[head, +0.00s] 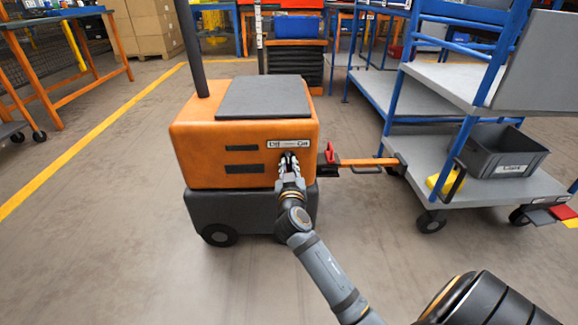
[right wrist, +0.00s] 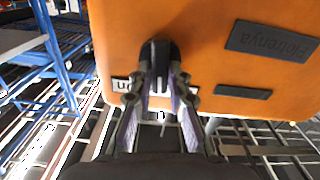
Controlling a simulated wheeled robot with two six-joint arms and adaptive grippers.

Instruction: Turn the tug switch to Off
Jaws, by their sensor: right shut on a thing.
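The orange tug (head: 220,145) stands in the middle of the head view, with a dark grey lower body and a grey top plate. A small white label (head: 288,143) is on its near face, with words at both ends that look like Off on the left and On on the right. My right gripper (head: 289,162) is at the tug's face just below this label. In the right wrist view the gripper (right wrist: 160,92) is shut on the black switch knob (right wrist: 160,55). The knob's exact setting is hard to tell. My left gripper is not in view.
A red lever and an orange tow bar (head: 370,162) link the tug's right side to a blue-framed cart (head: 420,178). The cart carries a grey crate (head: 505,170). Orange-legged benches (head: 60,40) stand at the left. The floor left of the tug is clear.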

